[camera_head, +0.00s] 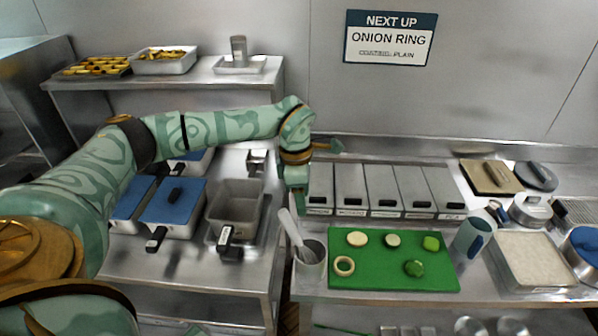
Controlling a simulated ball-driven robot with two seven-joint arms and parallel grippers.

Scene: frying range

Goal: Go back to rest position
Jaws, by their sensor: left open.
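My left arm reaches in from the left across the picture, and its forearm bends down at the wrist. My left gripper (296,190) points down beside the left end of the row of grey lidded bins (382,188). It is open, and I see nothing held in it. Its fingertips are small here, and I cannot tell whether they touch the bin. The grey pot (310,262) with a pale-handled tool in it stands just below the gripper in the picture. My right gripper is not in view.
A green board (345,278) holds onion and green vegetable pieces. Blue-lidded fryer pans (172,212) and an open grey pan (235,207) lie under my left arm. A shelf (215,77) with food trays stands behind. A white-filled tray (535,262) is at right.

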